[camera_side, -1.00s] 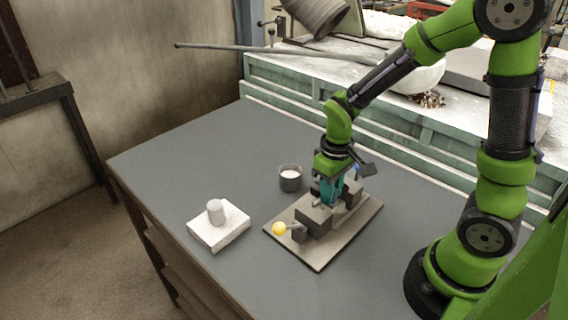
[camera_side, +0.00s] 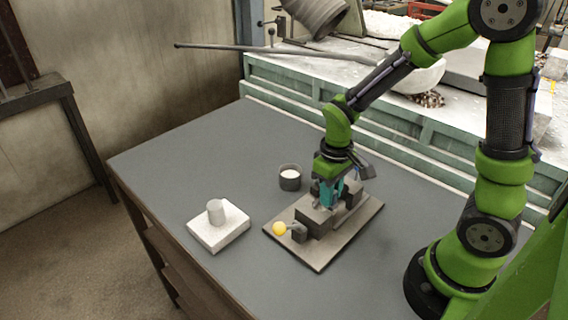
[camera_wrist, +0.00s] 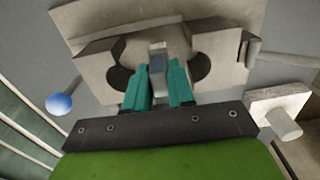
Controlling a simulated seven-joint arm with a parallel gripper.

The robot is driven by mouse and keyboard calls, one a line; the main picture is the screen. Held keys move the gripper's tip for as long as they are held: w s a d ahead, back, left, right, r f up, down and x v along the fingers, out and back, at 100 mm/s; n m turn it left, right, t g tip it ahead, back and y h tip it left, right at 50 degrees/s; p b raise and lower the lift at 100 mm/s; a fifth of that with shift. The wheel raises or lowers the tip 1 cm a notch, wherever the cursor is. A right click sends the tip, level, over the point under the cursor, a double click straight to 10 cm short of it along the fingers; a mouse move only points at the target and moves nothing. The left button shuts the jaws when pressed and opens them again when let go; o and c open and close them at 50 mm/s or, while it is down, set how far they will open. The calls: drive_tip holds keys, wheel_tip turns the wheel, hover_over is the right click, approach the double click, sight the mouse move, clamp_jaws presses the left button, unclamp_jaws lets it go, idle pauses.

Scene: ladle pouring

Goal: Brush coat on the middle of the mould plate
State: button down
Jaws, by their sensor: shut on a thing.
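The mould plate (camera_side: 318,262) is a flat tan-grey board on the table, with grey blocks (camera_side: 314,221) standing on it. In the wrist view the blocks (camera_wrist: 100,65) have rounded cut-outs facing the middle. My gripper (camera_side: 328,200) is low over the middle of the plate, among the blocks. In the wrist view its teal fingers (camera_wrist: 160,85) are shut on a small grey piece (camera_wrist: 157,64), possibly the brush. Its lower end is hidden, so I cannot tell whether it touches the surface. A dark cup (camera_side: 290,183) with white contents stands behind the plate.
A yellow knob (camera_side: 279,229) sticks out at the plate's left end. A blue knob (camera_wrist: 59,104) shows in the wrist view. A white block with a peg (camera_side: 218,229) stands left of the plate. The table's front left is clear.

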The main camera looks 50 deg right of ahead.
drive_tip(key=shift+f, duration=0.25)
drive_tip(key=shift+a, duration=0.2)
drive_tip(key=shift+a, duration=0.45)
drive_tip(key=shift+d, duration=0.1)
drive_tip(key=shift+d+f, duration=0.1)
drive_tip(key=shift+d, duration=1.15)
drive_tip(key=shift+a, duration=1.3)
drive_tip(key=shift+d, duration=0.1)
